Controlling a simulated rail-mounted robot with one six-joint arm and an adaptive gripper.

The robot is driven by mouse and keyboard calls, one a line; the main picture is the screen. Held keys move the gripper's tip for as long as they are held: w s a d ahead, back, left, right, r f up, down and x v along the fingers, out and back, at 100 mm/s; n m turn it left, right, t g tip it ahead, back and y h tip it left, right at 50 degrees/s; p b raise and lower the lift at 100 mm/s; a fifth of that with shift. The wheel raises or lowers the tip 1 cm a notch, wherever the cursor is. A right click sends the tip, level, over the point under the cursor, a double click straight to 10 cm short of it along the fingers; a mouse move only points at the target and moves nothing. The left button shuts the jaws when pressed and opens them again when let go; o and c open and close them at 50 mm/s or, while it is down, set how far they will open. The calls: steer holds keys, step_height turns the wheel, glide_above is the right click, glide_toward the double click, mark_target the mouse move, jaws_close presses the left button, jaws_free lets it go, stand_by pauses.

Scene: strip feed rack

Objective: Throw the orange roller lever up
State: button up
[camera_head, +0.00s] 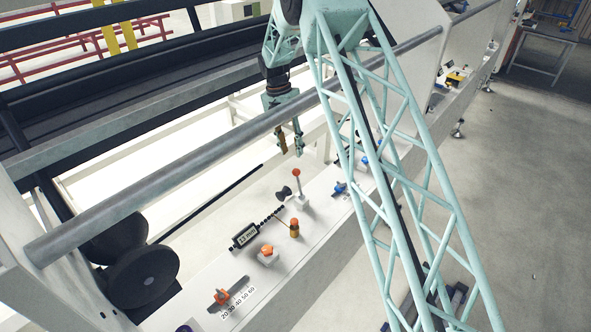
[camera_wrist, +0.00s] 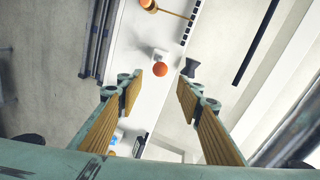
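An orange ball (camera_head: 296,173) tops an upright pale lever on a white base on the sloped panel. In the wrist view the ball (camera_wrist: 161,70) shows from above, between and just beyond my fingertips. An orange-topped roller (camera_head: 294,226) sits at the end of a thin brass rod nearer the front; it is partly cut off in the wrist view (camera_wrist: 147,5). I cannot tell for certain which is the roller lever. My gripper (camera_head: 290,148) points down above the ball lever. In the wrist view my gripper (camera_wrist: 159,86) is open and empty.
A black flared knob (camera_head: 283,192) stands close beside the ball lever. An orange knob (camera_head: 268,250), an orange slider (camera_head: 221,297) and a display (camera_head: 245,235) lie nearer the front. Blue parts (camera_head: 340,188) lie to the right. A long grey rail (camera_head: 240,145) crosses above the panel.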

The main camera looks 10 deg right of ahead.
glide_above(299, 184)
steer(key=w+a, duration=0.1)
steer(key=w, duration=0.1)
step_height(299, 184, down, 10)
steer(key=shift+r, duration=0.15)
steer(key=c, duration=1.1)
